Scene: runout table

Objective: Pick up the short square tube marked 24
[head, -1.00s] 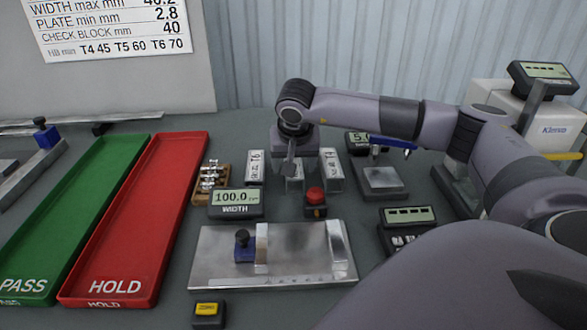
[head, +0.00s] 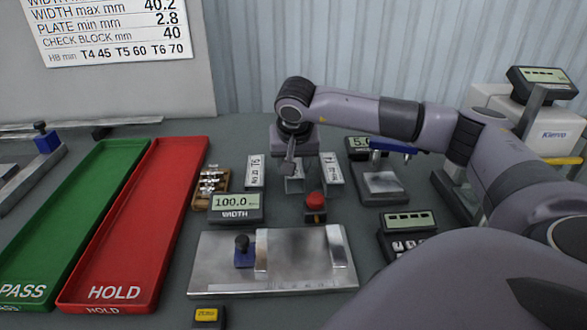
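Several short pale square tubes with printed labels stand in a row behind the width gauge. One tube (head: 255,171) is at the left of the row and one tube (head: 332,169) at the right. A middle tube (head: 294,186) is mostly hidden under my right gripper. The printed numbers are too small to read, so I cannot tell which tube is marked 24. My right gripper (head: 288,170) points down over the middle tube. Its fingers are partly hidden, and I cannot tell whether they are open or touch the tube. My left gripper is not in view.
A red button (head: 315,201) and the width display (head: 236,208) stand in front of the tubes. A metal gauge plate (head: 300,278) lies nearer. A small wooden rack (head: 211,188) is left of the tubes. Red HOLD (head: 117,292) and green PASS (head: 25,292) trays lie left.

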